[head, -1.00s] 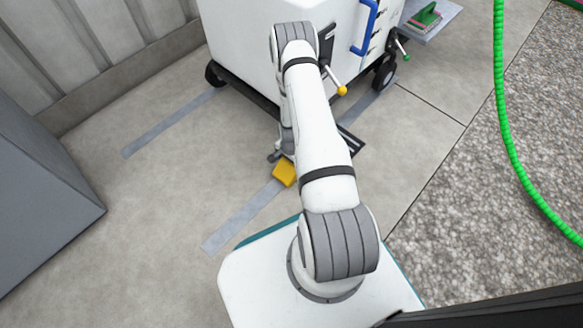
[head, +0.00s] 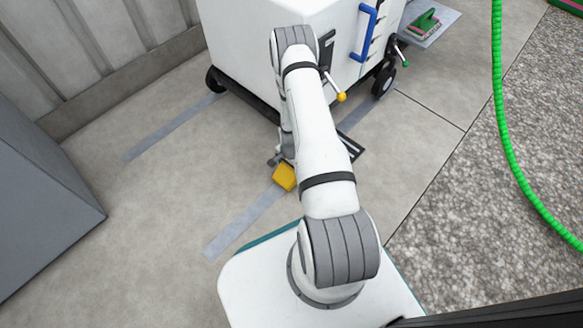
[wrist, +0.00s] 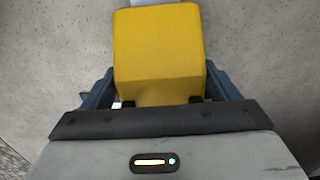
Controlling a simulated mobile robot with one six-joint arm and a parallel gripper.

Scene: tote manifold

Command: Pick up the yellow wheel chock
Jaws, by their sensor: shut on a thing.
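The yellow wheel chock (head: 285,177) shows to the left of my arm in the head view, near a grey floor stripe. In the wrist view the chock (wrist: 158,50) fills the space between the two blue-grey fingers of my gripper (wrist: 160,88). The fingers are shut on its sides. In the head view my gripper (head: 275,160) is mostly hidden behind my arm and the chock. I cannot tell for sure whether the chock touches the floor.
A white wheeled cart (head: 260,50) with a blue handle (head: 364,32) and small levers stands just beyond my gripper. A grey block (head: 40,200) is at the left. The floor at left centre is clear.

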